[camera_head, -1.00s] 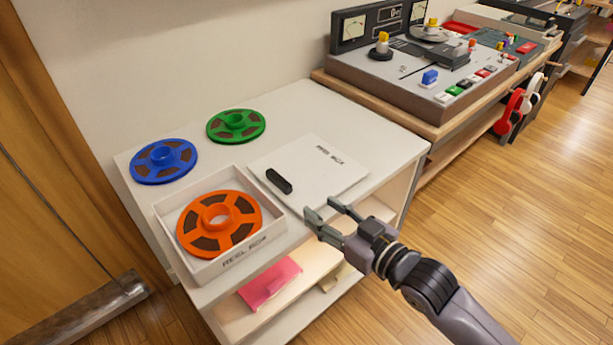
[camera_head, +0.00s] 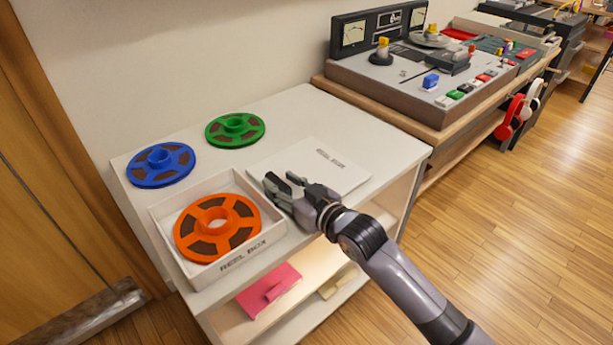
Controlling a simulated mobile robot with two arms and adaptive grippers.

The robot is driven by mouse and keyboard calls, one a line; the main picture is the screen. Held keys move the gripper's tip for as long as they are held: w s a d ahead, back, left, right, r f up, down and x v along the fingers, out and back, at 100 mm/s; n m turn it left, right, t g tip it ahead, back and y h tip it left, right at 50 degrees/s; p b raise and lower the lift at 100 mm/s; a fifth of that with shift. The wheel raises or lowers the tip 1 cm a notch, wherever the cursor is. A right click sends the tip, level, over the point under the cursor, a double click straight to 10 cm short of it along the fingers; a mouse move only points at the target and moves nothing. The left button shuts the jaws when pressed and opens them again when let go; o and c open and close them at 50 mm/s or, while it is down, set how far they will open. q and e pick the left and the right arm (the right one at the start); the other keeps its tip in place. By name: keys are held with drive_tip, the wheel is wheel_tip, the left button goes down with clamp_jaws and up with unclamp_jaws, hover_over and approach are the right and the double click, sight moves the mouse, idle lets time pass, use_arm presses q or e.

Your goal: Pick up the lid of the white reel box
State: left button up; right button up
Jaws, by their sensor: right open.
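The white lid (camera_head: 335,177) lies flat on the white shelf top, marked with dark lettering. Its black handle, at the lid's left side, is mostly hidden by my right gripper. The white reel box (camera_head: 245,262) stands open just left of the lid, with an orange reel (camera_head: 217,226) inside. My right gripper (camera_head: 279,182) is open over the lid's left part, by the handle. I cannot tell whether its fingers touch the handle. My left gripper is not in view.
A blue reel (camera_head: 140,174) and a green reel (camera_head: 235,141) lie at the back of the shelf top (camera_head: 295,103). A tape machine (camera_head: 420,90) stands on a wooden bench to the right. A pink item (camera_head: 258,296) lies on the shelf below. The wall is close behind.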

drive_tip(key=shift+c, duration=0.4)
clamp_jaws()
